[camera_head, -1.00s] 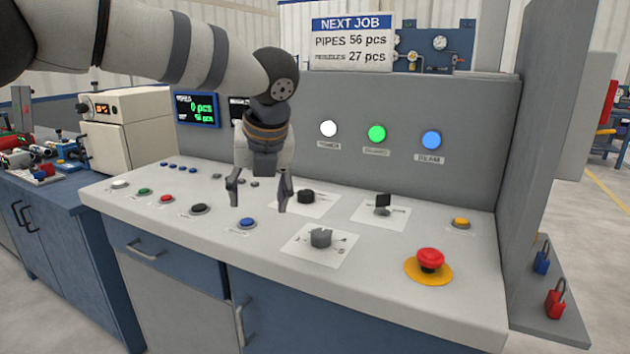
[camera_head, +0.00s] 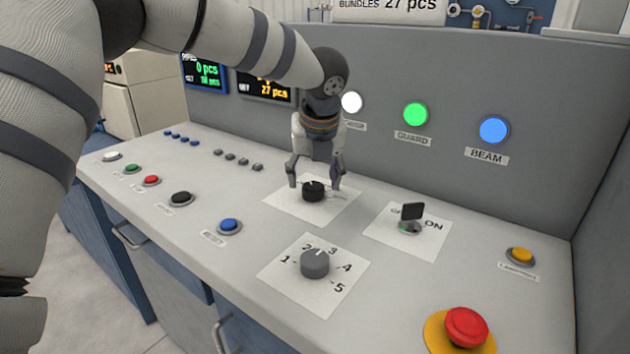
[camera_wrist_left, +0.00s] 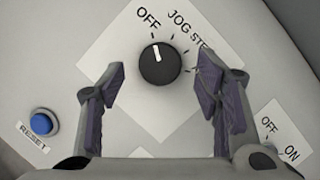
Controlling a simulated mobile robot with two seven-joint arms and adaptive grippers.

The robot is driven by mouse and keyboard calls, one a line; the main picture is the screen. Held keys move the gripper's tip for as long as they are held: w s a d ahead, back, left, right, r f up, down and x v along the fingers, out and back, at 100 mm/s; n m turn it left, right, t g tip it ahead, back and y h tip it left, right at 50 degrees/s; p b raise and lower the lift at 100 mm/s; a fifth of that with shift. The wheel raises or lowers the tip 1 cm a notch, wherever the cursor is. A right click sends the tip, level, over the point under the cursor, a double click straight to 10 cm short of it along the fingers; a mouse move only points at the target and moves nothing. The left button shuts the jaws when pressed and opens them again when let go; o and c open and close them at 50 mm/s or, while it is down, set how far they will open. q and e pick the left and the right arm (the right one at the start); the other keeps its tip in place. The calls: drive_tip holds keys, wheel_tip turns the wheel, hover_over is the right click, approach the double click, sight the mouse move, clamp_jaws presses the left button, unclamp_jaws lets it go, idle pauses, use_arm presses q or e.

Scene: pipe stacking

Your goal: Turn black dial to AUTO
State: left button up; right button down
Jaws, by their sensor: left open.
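The black dial (camera_head: 313,191) sits on a white label plate (camera_head: 290,205) on the sloped console. In the left wrist view the black dial (camera_wrist_left: 160,63) has its white pointer line just right of the OFF mark; JOG and a partly hidden STEP mark follow to the right. No AUTO mark is readable; my finger covers part of the plate. My left gripper (camera_head: 315,184) is open, its fingers either side of the dial in the head view. My right gripper is not in view.
A grey numbered knob (camera_head: 315,263) stands in front of the dial. A black OFF/ON switch (camera_head: 411,217) stands to the right. A blue RESET button (camera_head: 229,226), a red mushroom button (camera_head: 466,326) and a yellow button (camera_head: 521,256) are also on the console.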

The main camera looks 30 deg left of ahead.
use_arm(q)
drive_tip(key=shift+x, duration=1.1)
drive_tip(key=c, duration=1.2)
drive_tip(key=shift+o, duration=0.2)
